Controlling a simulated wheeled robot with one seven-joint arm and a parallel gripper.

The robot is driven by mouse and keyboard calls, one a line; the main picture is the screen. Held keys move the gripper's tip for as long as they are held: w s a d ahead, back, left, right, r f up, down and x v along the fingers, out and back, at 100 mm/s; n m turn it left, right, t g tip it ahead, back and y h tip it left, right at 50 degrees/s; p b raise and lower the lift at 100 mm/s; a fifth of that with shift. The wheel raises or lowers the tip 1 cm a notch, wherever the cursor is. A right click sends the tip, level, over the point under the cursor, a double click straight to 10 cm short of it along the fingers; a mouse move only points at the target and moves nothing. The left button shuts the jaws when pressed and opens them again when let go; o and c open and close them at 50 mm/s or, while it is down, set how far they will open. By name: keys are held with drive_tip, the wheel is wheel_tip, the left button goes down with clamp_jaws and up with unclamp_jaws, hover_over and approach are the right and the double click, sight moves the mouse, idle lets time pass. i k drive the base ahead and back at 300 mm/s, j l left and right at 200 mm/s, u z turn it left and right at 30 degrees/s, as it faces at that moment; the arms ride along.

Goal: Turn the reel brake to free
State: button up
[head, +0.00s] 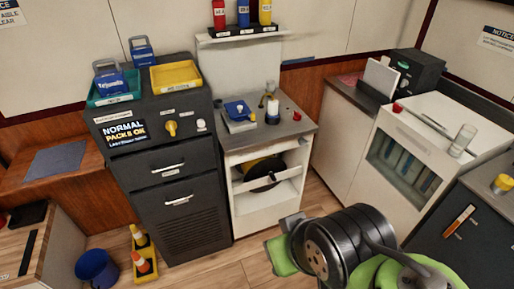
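A white cabinet (243,209) stands in the middle with an open front. A yellow and black reel (262,172) sits inside it, partly hidden by a pale cross bar (268,181). I cannot make out which part is the reel brake or how it is set. My arm reaches in from the bottom right. My gripper (283,250) seems to be at the green and grey end left of the black wrist, low in front of the white cabinet and apart from it. Its fingers are not clear, so I cannot tell whether it is open.
A dark cabinet (160,218) with a yellow knob (171,128) and a lit sign (124,132) stands left. The counter holds a blue-topped device (239,112). A glass-fronted white unit (408,165) stands right.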

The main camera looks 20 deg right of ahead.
sight(301, 141)
drive_tip(key=i+z, duration=0.2)
drive_tip(key=i, duration=0.35)
drive_tip(key=i+z, duration=0.25)
drive_tip(key=i, duration=0.25)
drive_tip(key=i+j+z, duration=0.2)
drive_tip(key=i, duration=0.35)
